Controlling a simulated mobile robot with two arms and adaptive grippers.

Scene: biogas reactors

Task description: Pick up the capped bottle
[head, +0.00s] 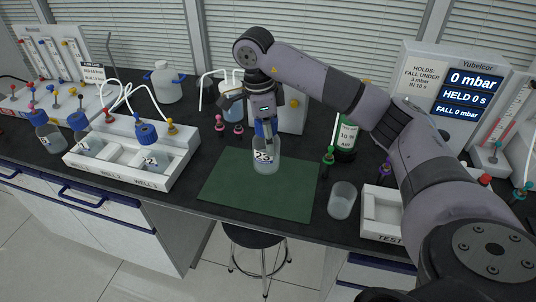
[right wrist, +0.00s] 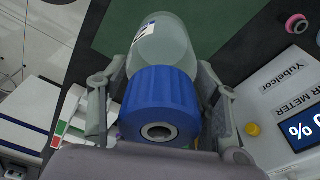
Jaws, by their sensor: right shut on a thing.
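The capped bottle (head: 267,159) is clear glass with a numbered label and a blue cap. It is upright over the back middle of the green mat (head: 240,195); I cannot tell whether its base touches the mat. My right gripper (head: 263,130) comes down from above and is shut on the bottle at its blue cap. In the right wrist view, the blue cap (right wrist: 160,105) sits between the two fingers, with the glass body (right wrist: 162,48) beyond it. The fingers hide part of the cap in the head view. My left gripper is not in view.
An empty clear beaker (head: 341,201) stands right of the mat, beside a white test tray (head: 381,214). A white holder (head: 133,182) with blue-capped bottles stands at left. The front of the mat is clear.

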